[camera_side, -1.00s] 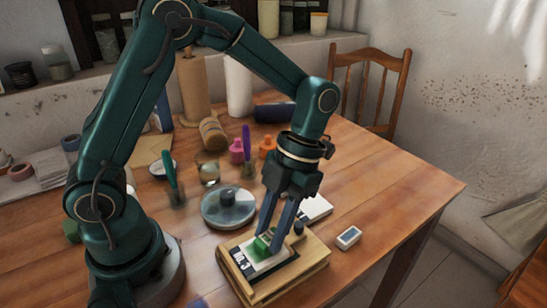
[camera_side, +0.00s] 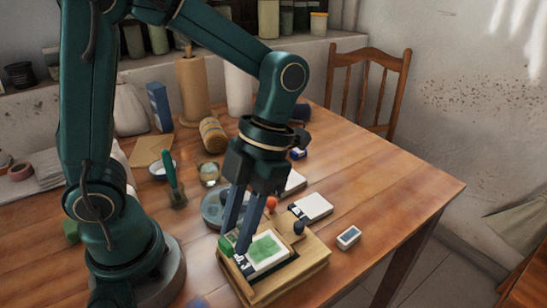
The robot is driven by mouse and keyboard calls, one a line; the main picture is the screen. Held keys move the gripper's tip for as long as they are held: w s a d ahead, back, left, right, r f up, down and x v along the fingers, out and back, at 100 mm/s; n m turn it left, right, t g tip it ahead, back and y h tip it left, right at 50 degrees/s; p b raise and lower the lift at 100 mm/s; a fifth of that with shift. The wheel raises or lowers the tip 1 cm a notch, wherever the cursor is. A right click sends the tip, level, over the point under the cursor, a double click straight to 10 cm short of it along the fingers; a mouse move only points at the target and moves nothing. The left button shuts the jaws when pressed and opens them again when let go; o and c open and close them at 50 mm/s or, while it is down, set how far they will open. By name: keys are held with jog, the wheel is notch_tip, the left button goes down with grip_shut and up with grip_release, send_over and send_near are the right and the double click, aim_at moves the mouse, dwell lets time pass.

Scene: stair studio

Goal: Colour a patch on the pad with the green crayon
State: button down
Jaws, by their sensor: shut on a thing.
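A white pad (camera_side: 283,258) lies in a wooden tray (camera_side: 315,262) near the table's front edge. A green coloured patch (camera_side: 263,247) shows on the pad. My gripper (camera_side: 237,247) is over the left side of the pad, pointing down at a slant. It is shut on the green crayon (camera_side: 226,244), part of which shows at the left of the fingertips. The fingers hide the rest of the crayon, and I cannot tell whether its tip touches the pad.
A small white block (camera_side: 348,237) lies right of the tray. Behind the tray are a white card (camera_side: 311,206) and a round grey dish (camera_side: 213,211), partly hidden by my gripper. A green-handled brush (camera_side: 171,178) stands at left. The table's right side is clear.

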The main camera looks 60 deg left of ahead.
jog(key=shift+r, duration=2.1)
